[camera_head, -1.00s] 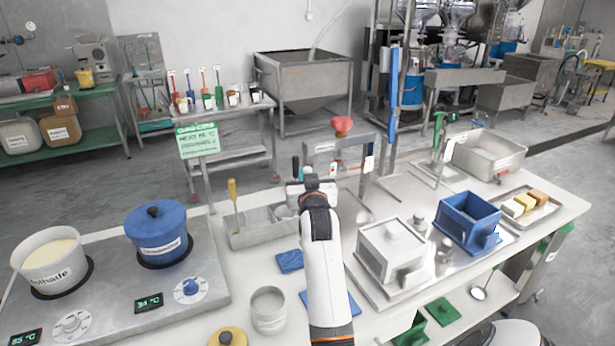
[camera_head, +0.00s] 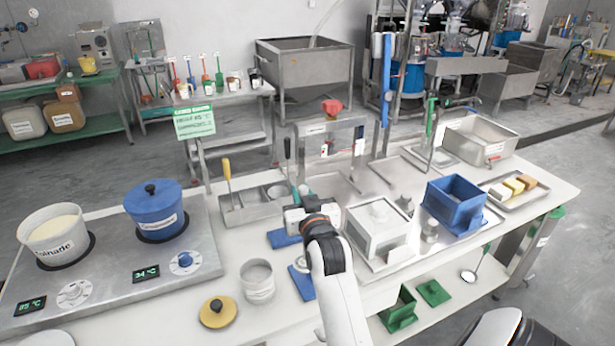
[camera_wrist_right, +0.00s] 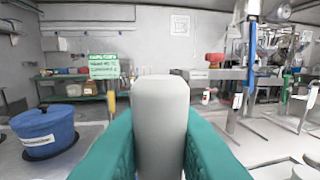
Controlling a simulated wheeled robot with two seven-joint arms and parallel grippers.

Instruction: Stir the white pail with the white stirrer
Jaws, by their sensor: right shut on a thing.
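The white pail (camera_head: 54,245) stands at the left on the hotplate in the head view, with pale yellow contents. My right gripper (camera_head: 303,198) is over the middle of the table, to the right of the pail and well apart from it. In the right wrist view its teal fingers (camera_wrist_right: 160,145) are shut on a pale, rounded block, which I take as the handle end of the white stirrer (camera_wrist_right: 160,120). The rest of the stirrer is hidden. My left gripper is not in view.
A blue lidded pot (camera_head: 156,213) stands beside the pail on the hotplate (camera_head: 190,290). A metal tray (camera_head: 245,215) with a yellow-handled tool and an empty grey container (camera_head: 258,290) lie between gripper and hotplate. A white lidded box (camera_head: 378,240) is to the right.

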